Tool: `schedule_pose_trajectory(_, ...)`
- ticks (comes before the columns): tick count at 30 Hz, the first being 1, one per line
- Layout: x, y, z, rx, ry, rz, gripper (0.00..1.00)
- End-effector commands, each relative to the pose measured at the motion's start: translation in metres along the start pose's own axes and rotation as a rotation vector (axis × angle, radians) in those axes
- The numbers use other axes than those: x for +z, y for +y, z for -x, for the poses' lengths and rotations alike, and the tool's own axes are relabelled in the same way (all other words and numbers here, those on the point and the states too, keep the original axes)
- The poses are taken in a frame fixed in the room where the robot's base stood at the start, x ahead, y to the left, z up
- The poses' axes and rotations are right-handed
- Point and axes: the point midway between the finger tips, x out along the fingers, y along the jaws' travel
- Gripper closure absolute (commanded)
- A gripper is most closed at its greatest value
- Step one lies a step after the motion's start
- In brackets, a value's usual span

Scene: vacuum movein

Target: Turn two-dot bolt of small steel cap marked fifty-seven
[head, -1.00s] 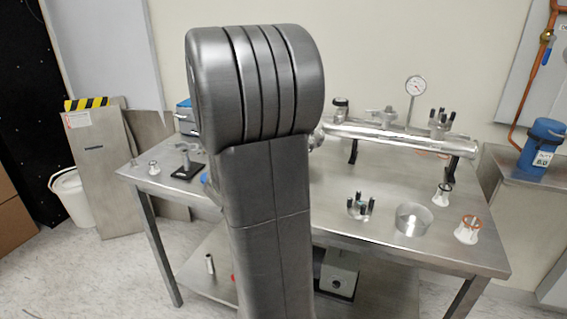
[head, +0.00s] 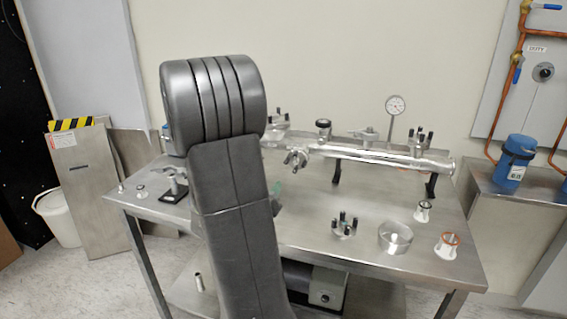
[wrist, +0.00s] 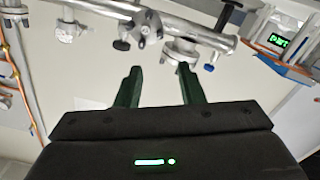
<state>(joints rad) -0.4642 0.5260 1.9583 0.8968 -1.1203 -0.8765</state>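No marking fifty-seven and no dots are readable, so I cannot tell which part is the small steel cap. A steel piece with several dark-topped bolts (head: 345,225) stands on the bench front. Another bolted steel fitting (head: 418,145) sits on the right end of the steel tube (head: 375,155). A third bolted fitting (head: 277,124) shows beside my arm. In the wrist view my gripper (wrist: 158,70) is open, with two dark green fingers apart and nothing between them. Beyond the fingertips are a steel clamp fitting (wrist: 145,28) and a flange with dark and blue knobs (wrist: 185,50).
My arm hides part of the bench. Bare bench shows around the bolted piece.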

Motion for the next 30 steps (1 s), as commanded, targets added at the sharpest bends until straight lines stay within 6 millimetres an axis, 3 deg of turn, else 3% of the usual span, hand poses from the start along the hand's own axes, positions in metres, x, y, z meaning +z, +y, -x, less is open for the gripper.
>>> schedule_pose_trajectory(8, 0.000, 0.000, -0.018, 0.003, 0.001, 0.053, 0.65)
schedule_pose_trajectory(21, 0.000, 0.001, -0.107, 0.003, 0.001, 0.050, 0.65)
schedule_pose_trajectory(30, 0.000, 0.000, -0.136, 0.000, 0.001, 0.050, 0.65)
